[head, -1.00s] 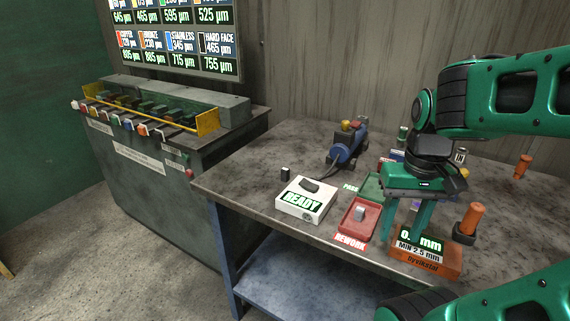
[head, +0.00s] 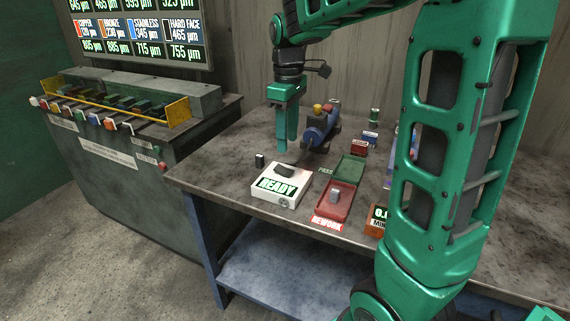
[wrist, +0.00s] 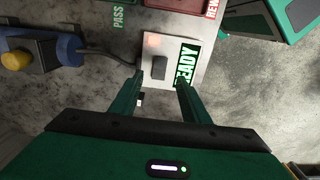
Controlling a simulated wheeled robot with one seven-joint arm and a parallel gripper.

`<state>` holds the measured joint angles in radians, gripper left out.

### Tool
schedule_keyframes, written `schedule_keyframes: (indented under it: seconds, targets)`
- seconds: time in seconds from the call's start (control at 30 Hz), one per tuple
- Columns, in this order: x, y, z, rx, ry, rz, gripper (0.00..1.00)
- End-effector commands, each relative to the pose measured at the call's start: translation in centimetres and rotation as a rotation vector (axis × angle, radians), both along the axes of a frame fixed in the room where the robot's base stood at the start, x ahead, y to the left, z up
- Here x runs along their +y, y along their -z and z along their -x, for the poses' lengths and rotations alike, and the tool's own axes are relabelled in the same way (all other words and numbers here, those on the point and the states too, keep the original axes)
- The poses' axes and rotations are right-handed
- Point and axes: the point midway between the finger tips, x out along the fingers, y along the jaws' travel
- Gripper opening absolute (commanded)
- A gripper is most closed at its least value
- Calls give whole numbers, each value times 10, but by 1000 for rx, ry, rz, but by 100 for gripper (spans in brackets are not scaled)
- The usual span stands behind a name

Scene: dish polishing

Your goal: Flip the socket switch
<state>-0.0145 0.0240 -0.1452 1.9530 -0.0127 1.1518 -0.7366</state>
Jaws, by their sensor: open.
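A cable runs from the blue polishing machine (head: 318,128) toward the box. My gripper (head: 287,146) points down, open and empty, above and behind the box. In the wrist view, my gripper's two fingers (wrist: 158,90) stand apart on either side of the switch's line, with the switch ahead of them. Whether a finger touches the box is unclear.
A small black block (head: 259,160) stands left of the box. A red REWORK tray (head: 344,203) holding a grey piece and a green PASS tray (head: 349,169) lie to the right. An orange gauge (head: 374,222) is partly hidden by my arm. The bench's left front corner is clear.

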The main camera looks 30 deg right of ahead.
Motion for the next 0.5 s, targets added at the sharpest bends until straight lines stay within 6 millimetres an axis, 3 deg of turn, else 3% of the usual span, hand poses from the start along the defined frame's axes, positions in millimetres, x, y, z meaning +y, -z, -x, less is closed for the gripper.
schedule_keyframes:
  seconds: [0.3,0.5]
  targets:
    - [0,57,1,4,2,-1,42]
    - [0,80,1,3,3,0,42]
